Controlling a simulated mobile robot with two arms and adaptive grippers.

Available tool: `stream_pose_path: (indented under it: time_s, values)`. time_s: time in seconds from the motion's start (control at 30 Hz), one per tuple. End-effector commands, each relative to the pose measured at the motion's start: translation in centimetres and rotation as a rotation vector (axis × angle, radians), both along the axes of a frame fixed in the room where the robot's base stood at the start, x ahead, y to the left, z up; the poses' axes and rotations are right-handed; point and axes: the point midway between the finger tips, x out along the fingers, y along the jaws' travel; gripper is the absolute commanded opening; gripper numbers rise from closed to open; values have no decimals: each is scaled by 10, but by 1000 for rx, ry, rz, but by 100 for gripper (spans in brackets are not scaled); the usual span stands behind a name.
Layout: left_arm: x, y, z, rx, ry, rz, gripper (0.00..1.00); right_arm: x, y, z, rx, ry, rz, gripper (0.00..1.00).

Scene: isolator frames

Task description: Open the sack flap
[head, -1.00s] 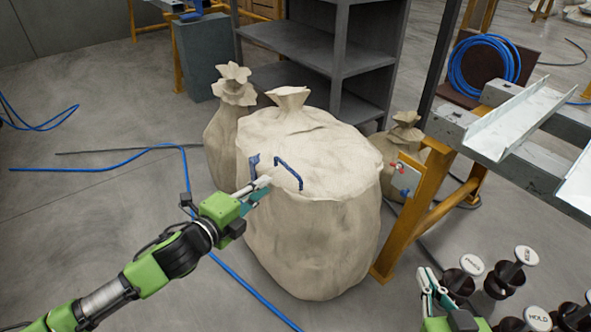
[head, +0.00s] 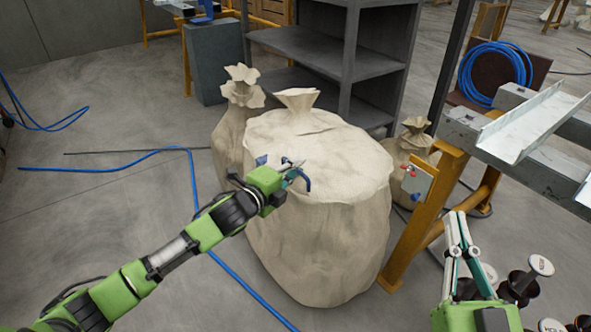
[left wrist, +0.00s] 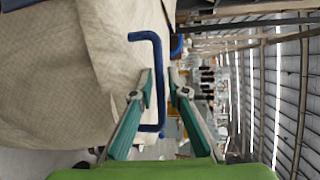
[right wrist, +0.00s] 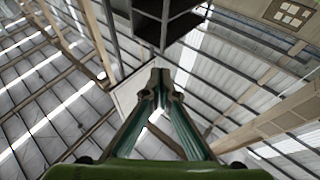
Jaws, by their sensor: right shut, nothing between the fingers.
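The large beige sack (head: 320,240) stands upright on the floor with a tied neck on top. A blue bent handle (left wrist: 158,50) on its top shows in the left wrist view; the head view shows part of it (head: 306,182). A second blue piece (left wrist: 178,46) sits beyond it, partly hidden. My left gripper (head: 294,172) is at the sack top by the handle. In the left wrist view its fingers (left wrist: 162,78) are apart, with the handle's long bar in line between them; contact cannot be told. My right gripper (head: 456,214) is shut and empty, pointing up at the right.
Smaller tied sacks stand behind left (head: 232,135) and behind right (head: 413,150). A yellow-framed bench (head: 420,215) with a metal channel (head: 530,125) is at the right. Dark knobs with white labelled tops (head: 541,265) are at lower right. A blue hose (head: 195,190) crosses the floor.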

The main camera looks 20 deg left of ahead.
Motion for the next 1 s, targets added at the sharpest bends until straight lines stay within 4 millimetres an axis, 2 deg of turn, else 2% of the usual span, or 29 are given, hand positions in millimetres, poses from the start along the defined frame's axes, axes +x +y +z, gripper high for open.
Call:
stream_pose_path:
  time_s: [0.23, 0.3, 0.63, 0.87, 1.0]
  values:
    - [0, 0, 0, -1, 0, 0, 15, 0, 0, 1, 1, -3, 0, 0]
    - [0, 0, 0, -1, 0, 0, 0, 0, 0, 1, 1, -3, 0, 0]
    - [0, -1, 1, 1, 3, 0, 0, 1, 0, -1, -3, 14, -1, 0]
    - [0, -7, 8, 7, 16, 1, 0, 9, -3, -37, -52, 195, -11, 0]
    - [1, -12, 14, 16, 29, 0, 0, 10, -8, -73, -100, 377, -22, 0]
